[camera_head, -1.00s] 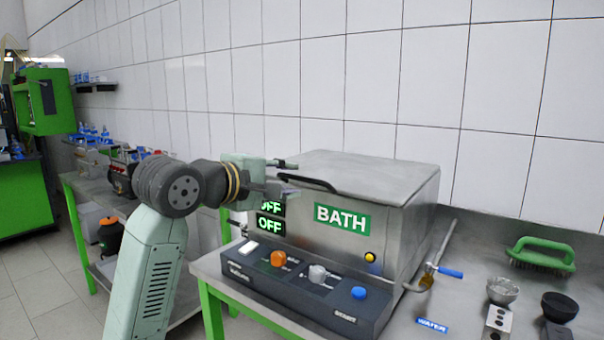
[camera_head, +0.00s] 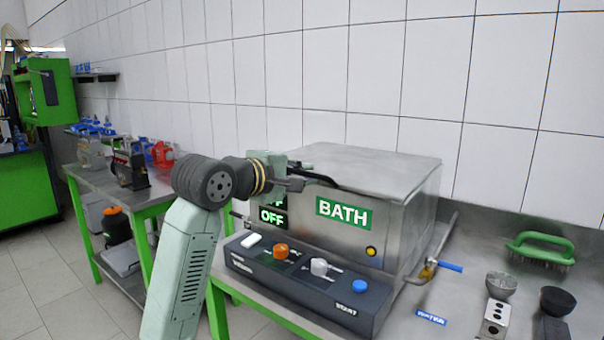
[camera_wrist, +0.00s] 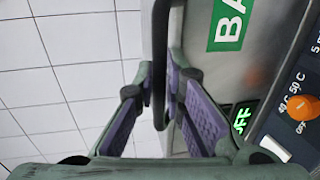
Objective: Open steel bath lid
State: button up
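The steel bath (camera_head: 400,225) stands on the bench with a green BATH label on its front. Its flat steel lid (camera_head: 375,165) is down. The black lid handle (camera_head: 322,178) runs along the lid's front edge; in the wrist view the dark handle bar (camera_wrist: 160,50) extends down from the top. My gripper (camera_head: 300,177) is at the left end of the handle. In the wrist view my gripper (camera_wrist: 158,88) has its purple-padded fingers apart, with the bar between them. I cannot tell whether the right finger touches it.
The control panel (camera_head: 300,285) with an orange knob, a grey knob and a blue button sits in front of the bath. A blue-handled valve (camera_head: 447,265), a green brush (camera_head: 541,248) and two small cups are to the right. The white tiled wall is behind.

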grip_shut()
dwell(0.3)
